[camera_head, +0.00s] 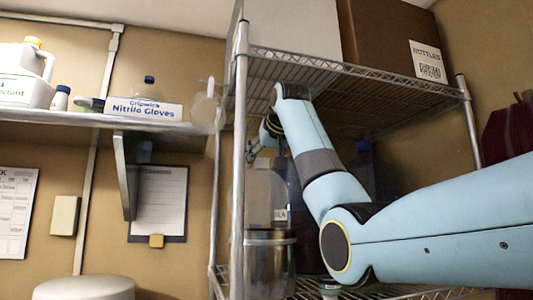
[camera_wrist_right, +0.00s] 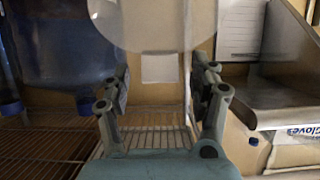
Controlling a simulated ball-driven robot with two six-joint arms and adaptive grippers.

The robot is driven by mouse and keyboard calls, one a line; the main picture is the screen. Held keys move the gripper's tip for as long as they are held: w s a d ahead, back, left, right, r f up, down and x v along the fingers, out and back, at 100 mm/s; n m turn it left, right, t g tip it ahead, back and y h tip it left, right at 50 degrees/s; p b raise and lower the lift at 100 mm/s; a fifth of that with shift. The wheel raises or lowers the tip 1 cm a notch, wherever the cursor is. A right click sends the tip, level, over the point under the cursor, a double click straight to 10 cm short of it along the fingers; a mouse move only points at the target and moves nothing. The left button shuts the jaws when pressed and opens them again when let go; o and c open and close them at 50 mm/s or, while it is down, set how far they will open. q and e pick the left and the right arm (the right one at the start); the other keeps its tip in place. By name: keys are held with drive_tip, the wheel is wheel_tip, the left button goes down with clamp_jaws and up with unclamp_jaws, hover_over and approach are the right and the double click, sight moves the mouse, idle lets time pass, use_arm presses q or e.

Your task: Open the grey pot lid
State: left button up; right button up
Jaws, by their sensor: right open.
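A grey metallic pot (camera_head: 270,268) stands on the lower wire shelf, with a flat rim or lid (camera_head: 270,236) on top; which of the two I cannot tell. My right gripper (camera_head: 259,148) is small and partly hidden by its own arm, above and apart from the pot, near the rack's left post. In the right wrist view my right gripper (camera_wrist_right: 160,82) has its two fingers wide apart, with nothing held between them. A pale rounded thing (camera_wrist_right: 145,25) shows at the top of that view, beyond the fingers; I cannot tell what it is. My left gripper does not show.
A wire rack (camera_head: 240,150) surrounds my right arm; its upper shelf carries a brown box (camera_head: 390,40). A dark bottle (camera_head: 285,190) stands behind the pot. A wall shelf (camera_head: 100,118) at left holds a Nitrile Gloves box (camera_head: 143,108). A blue bottle (camera_wrist_right: 70,45) shows in the wrist view.

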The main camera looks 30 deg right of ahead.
drive_tip(key=v, duration=1.1)
drive_tip(key=shift+s, duration=0.4)
drive_tip(key=shift+r, duration=0.1)
